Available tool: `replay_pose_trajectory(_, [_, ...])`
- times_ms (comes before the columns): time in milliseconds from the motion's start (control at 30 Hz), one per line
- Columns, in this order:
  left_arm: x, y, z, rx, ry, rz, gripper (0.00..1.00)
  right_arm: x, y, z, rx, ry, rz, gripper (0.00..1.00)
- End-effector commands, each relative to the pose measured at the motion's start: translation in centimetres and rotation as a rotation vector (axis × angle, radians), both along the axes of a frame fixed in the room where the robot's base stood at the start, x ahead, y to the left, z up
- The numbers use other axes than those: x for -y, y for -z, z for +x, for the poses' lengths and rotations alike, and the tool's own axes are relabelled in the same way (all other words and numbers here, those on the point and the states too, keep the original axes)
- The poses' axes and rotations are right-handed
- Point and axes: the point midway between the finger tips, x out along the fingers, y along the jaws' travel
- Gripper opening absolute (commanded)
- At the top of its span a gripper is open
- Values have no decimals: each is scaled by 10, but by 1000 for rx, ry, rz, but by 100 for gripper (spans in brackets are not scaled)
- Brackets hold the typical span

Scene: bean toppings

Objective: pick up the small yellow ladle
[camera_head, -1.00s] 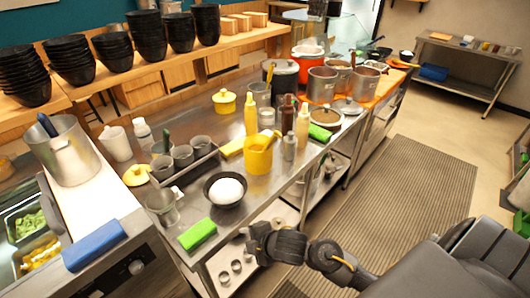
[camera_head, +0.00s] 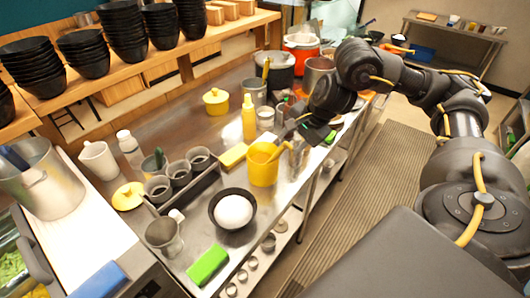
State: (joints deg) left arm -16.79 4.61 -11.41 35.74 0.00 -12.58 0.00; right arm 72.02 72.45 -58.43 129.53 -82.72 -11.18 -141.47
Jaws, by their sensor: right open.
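A yellow cup (camera_head: 262,165) stands on the steel counter, and a small yellow ladle handle (camera_head: 283,149) leans out of its right side; the ladle's bowl is hidden inside. Another yellow handle (camera_head: 266,69) sticks up from a metal can (camera_head: 254,92) further back. My right gripper (camera_head: 302,128) reaches in from the right and hangs just above and right of the cup, close to the leaning handle. It is open and holds nothing that I can see. My left gripper is not in view.
A yellow squeeze bottle (camera_head: 249,119) stands behind the cup. A black bowl with a white mound (camera_head: 233,210), a green sponge (camera_head: 207,264) and a tray of grey cups (camera_head: 190,190) lie in front and left. Pots (camera_head: 320,73) stand behind my right arm.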

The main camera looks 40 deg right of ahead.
Motion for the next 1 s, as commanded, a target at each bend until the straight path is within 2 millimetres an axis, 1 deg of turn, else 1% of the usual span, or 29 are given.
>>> replay_pose_trajectory(33, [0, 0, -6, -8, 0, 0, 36, 5, -2, -2, -1, -10, -16, 44])
replay_pose_trajectory(100, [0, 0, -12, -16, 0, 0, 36, 8, -3, -4, -5, -21, -28, 44])
replay_pose_trajectory(200, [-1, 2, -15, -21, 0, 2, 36, 8, -1, -4, -7, -23, -29, 44])
replay_pose_trajectory(267, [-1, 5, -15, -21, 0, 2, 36, 7, 5, -2, -7, -22, -29, 44])
replay_pose_trajectory(400, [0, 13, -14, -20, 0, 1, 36, 4, 27, 8, -9, -21, -26, 44])
replay_pose_trajectory(500, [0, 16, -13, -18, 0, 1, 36, 2, 39, 15, -7, -22, -26, 44])
replay_pose_trajectory(600, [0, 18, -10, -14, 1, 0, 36, 1, 45, 20, -6, -21, -25, 44])
replay_pose_trajectory(833, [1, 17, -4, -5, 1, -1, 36, 0, 49, 23, -5, -22, -26, 44])
replay_pose_trajectory(1000, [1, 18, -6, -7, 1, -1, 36, 1, 67, 36, -8, -20, -23, 44])
